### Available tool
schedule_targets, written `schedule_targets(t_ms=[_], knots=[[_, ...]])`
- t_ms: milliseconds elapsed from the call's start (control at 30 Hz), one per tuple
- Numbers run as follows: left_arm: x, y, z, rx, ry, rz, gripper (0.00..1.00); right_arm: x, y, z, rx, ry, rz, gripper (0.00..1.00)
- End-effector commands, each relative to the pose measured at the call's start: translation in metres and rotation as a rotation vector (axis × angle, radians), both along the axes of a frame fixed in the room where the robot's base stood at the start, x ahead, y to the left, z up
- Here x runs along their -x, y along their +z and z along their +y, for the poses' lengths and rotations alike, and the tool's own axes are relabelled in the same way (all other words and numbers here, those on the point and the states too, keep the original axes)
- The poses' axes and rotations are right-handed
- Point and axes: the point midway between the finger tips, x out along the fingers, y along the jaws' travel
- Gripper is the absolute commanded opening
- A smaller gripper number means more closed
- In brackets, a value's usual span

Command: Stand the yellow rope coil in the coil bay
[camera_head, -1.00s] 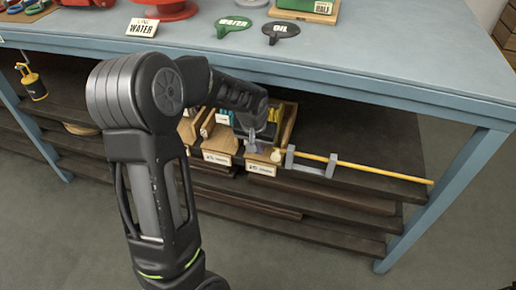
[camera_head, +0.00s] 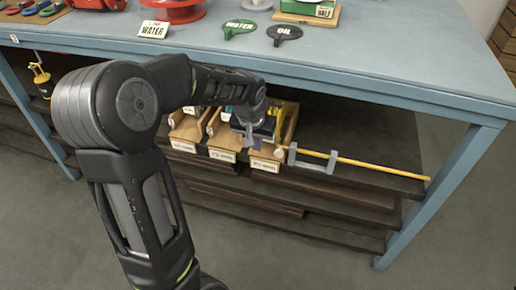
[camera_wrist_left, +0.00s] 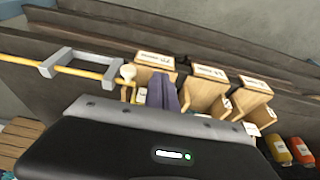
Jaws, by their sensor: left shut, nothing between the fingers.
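A row of wooden bays with white labels stands on the shelf under the bench. My left gripper (camera_head: 252,140) is shut and empty at the front of the right-hand bay (camera_head: 290,122). Its shut fingers also show in the left wrist view (camera_wrist_left: 164,93), close to the bay fronts (camera_wrist_left: 154,60). A yellow patch (camera_head: 269,126) shows in the right-hand bay behind the gripper, with blue beside it. It may be the yellow rope coil, but the gripper hides most of it, so I cannot tell whether it stands upright. My right gripper is in neither view.
A yellow rod (camera_head: 372,165) lies across a grey bracket (camera_head: 312,160) right of the bays, with a pale knob (camera_head: 281,153) near its left end. A yellow-and-black lantern-like item (camera_head: 41,80) hangs at the left. The blue bench top (camera_head: 385,55) overhangs the shelf.

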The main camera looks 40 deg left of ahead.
Motion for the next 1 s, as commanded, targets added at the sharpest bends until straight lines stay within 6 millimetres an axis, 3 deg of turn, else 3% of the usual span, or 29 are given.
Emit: schedule_targets(t_ms=[100,233,567,700,767,867,1000], knots=[[0.005,0.021,-0.002,0.000,0.000,-0.003,0.00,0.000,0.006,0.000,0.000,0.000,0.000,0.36],[0.008,0.031,-0.004,0.000,-0.001,-0.001,0.00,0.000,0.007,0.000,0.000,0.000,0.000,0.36],[0.010,0.033,-0.004,0.000,-0.001,0.001,0.00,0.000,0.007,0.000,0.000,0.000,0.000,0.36],[0.008,0.029,-0.010,0.007,-0.014,0.006,0.00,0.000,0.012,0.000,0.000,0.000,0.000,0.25],[0.006,0.023,-0.021,0.022,-0.034,0.013,0.00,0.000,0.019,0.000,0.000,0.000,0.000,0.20],[0.004,0.001,-0.056,0.069,-0.092,0.032,0.00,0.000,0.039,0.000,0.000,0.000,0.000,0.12],[0.022,-0.048,-0.133,0.182,-0.188,0.071,0.00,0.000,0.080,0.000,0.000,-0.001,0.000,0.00]])
